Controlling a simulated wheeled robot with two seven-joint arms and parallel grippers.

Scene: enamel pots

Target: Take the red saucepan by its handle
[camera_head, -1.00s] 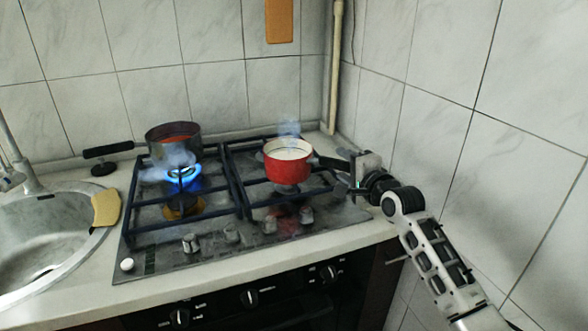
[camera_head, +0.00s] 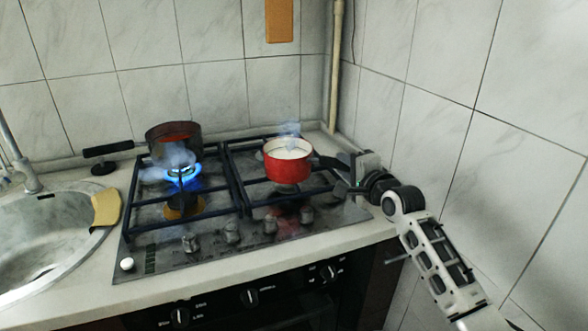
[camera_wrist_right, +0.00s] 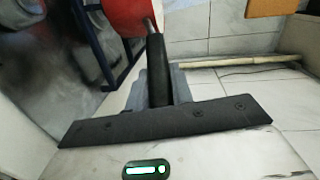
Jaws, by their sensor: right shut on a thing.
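The red saucepan (camera_head: 287,162) is on the right side of the stove, over the right grate, with white contents and steam above it. Its black handle (camera_head: 328,163) points right, toward my right gripper (camera_head: 352,174). In the right wrist view the handle (camera_wrist_right: 158,70) runs between the fingers of my right gripper (camera_wrist_right: 160,86), which is shut on it. Part of the red pan body (camera_wrist_right: 108,30) shows at the top of that view. I cannot tell whether the pan's base touches the grate. My left gripper is not in view.
A dark pot (camera_head: 173,140) with a black handle stands at the left rear of the stove, beside a lit blue burner (camera_head: 184,172). A sink (camera_head: 45,235) with a yellow sponge or cloth (camera_head: 106,208) is at left. Tiled walls stand close behind and right.

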